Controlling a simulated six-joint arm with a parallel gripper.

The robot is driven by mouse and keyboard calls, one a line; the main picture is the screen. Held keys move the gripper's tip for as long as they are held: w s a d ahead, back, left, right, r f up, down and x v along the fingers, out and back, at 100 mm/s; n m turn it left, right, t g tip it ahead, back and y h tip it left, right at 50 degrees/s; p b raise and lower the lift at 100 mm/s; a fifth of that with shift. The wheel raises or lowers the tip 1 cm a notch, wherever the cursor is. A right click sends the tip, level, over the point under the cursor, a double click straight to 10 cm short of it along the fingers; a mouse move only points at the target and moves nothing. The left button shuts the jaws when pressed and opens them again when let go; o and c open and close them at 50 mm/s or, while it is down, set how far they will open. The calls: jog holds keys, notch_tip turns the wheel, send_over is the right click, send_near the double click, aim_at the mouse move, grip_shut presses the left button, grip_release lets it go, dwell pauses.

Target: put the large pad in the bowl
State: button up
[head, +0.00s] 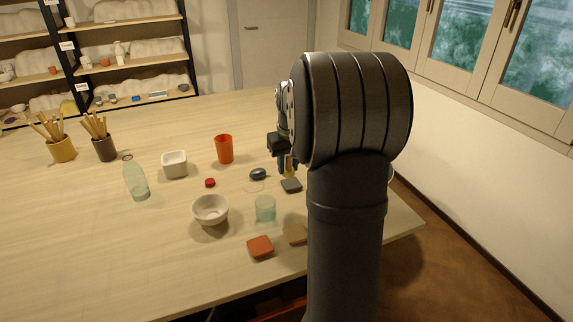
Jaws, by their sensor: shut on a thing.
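My gripper (286,166) is low over the right part of the table, partly hidden by my own arm. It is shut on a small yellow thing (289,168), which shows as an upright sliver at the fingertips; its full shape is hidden. A dark grey square pad (291,186) is just below the gripper. An orange-red square pad (260,246) lies nearer the front edge. I cannot tell which pad is the large one. The round off-white bowl (211,211) stands left of the gripper and nearer the front; it looks empty.
A green glass (265,209) stands right of the bowl. A dark rounded stone (258,174), a red cap (210,183), an orange cup (224,149) and a square white dish (174,165) are behind it. A tan piece (298,235) is half hidden by my arm. A green bottle (136,182) stands left.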

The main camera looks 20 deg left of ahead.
jog(key=s+a+r+n, duration=0.1)
jog(key=s+a+n, duration=0.5)
jog(key=a+n, duration=0.25)
jog(key=r+n+g, duration=0.2)
jog(key=n, duration=0.8)
send_over(209, 202)
jog(key=s+d, duration=0.3)
jog(key=shift+m, duration=0.25)
jog(key=shift+a+f, duration=0.15)
jog(key=shift+f, duration=5.3)
jog(key=o, duration=1)
notch_tip(209, 202, up, 7)
jog(key=shift+r, duration=0.1)
